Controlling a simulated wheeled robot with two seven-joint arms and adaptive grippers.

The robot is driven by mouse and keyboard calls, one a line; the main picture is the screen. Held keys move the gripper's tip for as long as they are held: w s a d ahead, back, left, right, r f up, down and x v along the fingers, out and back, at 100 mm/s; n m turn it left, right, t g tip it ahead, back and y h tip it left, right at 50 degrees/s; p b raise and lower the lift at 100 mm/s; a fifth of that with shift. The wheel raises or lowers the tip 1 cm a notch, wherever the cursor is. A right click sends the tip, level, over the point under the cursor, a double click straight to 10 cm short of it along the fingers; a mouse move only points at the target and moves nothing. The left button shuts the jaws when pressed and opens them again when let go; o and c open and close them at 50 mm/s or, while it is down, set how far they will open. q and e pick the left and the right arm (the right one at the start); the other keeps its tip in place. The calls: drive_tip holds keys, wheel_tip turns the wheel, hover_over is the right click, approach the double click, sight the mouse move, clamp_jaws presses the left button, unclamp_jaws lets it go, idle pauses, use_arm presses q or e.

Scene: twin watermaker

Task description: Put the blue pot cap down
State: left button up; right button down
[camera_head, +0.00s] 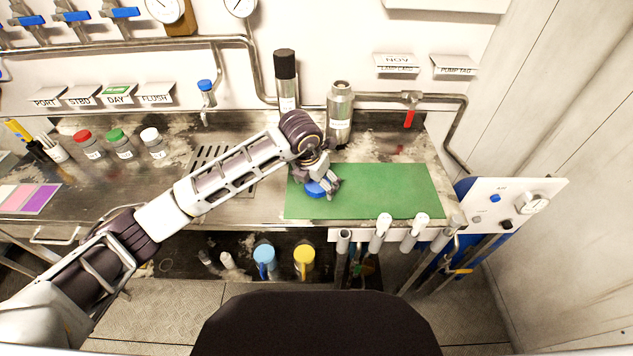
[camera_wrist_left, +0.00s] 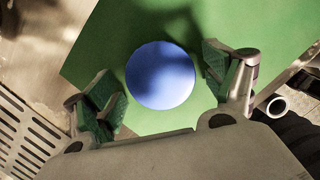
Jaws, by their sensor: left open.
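The blue pot cap (camera_head: 315,189) is a round blue disc at the left part of the green mat (camera_head: 390,190). In the left wrist view the cap (camera_wrist_left: 160,75) lies between the two green-padded fingers, with gaps on both sides. It appears to rest on the green mat (camera_wrist_left: 130,22). My left gripper (camera_head: 326,186) is open just above and around the cap, and also shows in the left wrist view (camera_wrist_left: 160,88). The gripper partly covers the cap in the head view. My right gripper is not in view.
A metal canister (camera_head: 340,115) and a black-capped cylinder (camera_head: 286,85) stand behind the mat. Bottles with red (camera_head: 83,137), green (camera_head: 115,135) and white (camera_head: 150,134) caps stand at left. Handled fittings (camera_head: 384,226) line the front edge. The mat's right side is clear.

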sight(310, 191)
use_arm(q)
drive_tip(key=shift+r, duration=0.1)
drive_tip(key=v, duration=1.2)
drive_tip(key=shift+d, duration=0.1)
idle(1.5)
